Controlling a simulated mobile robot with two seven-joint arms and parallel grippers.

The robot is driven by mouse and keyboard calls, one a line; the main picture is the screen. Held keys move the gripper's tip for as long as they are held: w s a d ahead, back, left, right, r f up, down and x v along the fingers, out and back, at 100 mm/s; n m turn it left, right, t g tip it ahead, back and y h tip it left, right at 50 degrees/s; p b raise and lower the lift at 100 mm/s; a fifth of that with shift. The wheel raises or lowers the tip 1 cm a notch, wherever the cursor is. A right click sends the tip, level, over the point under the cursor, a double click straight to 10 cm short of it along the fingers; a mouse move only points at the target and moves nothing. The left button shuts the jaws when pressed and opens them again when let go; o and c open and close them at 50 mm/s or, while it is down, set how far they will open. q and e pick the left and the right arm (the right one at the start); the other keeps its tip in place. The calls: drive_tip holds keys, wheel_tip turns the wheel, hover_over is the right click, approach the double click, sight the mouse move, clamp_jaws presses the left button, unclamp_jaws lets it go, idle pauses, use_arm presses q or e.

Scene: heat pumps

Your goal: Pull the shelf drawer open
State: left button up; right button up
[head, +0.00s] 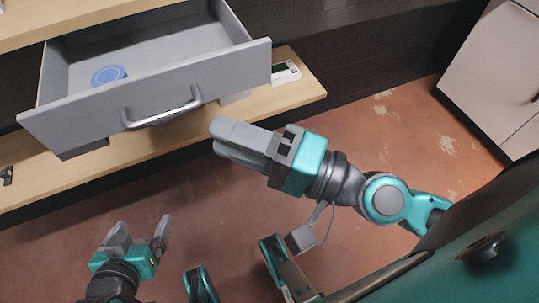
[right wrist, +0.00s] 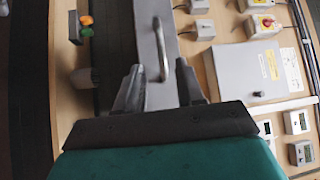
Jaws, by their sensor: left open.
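The grey shelf drawer (head: 150,95) is pulled out from a light wooden shelf in the head view, with its inside showing. Its silver bar handle (head: 162,112) is on the front panel. My right gripper (head: 215,142) is just to the right of and below the handle, apart from it. In the right wrist view, its fingers (right wrist: 158,75) are spread and empty, with the handle (right wrist: 161,48) ahead between their tips. The drawer front (right wrist: 156,60) runs up that view. My left gripper (head: 142,230) is open and empty, low over the floor.
A blue round object (head: 108,75) lies in the drawer. A small white device (head: 286,72) is on the lower wooden shelf (head: 310,92). A white cabinet (head: 495,75) stands at the right. In the wrist view, boxes and meters (right wrist: 250,70) are on a wooden surface. Red-brown floor (head: 380,130) is clear.

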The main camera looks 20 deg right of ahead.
drive_tip(key=shift+p+v, duration=0.4)
drive_tip(key=shift+v, duration=1.95)
